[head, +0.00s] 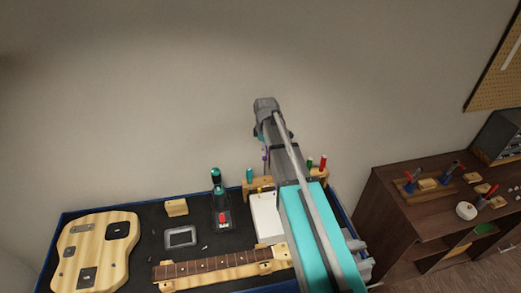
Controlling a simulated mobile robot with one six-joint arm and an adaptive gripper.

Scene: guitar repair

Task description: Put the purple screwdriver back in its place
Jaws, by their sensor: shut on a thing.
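My gripper (262,137) hangs below my wrist at the top of my arm, mostly hidden behind the arm links. A thin purple strip, the purple screwdriver (265,156), shows just under it at the left edge of my arm, and my gripper is shut on it. The screwdriver appears upright above the wooden rack (258,186) at the back of the workbench. Whether its tip touches the rack cannot be told. The rack holds a teal-handled screwdriver (249,175) at its left and green (309,164) and red (323,162) handles at its right. My arm hides the rack's middle.
The dark bench mat holds a guitar body (92,250), a guitar neck (205,268), a black and teal tool (219,198), a small grey tray (181,238), a wooden block (176,207) and a white box (266,216). A brown cabinet (425,210) with tools stands right.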

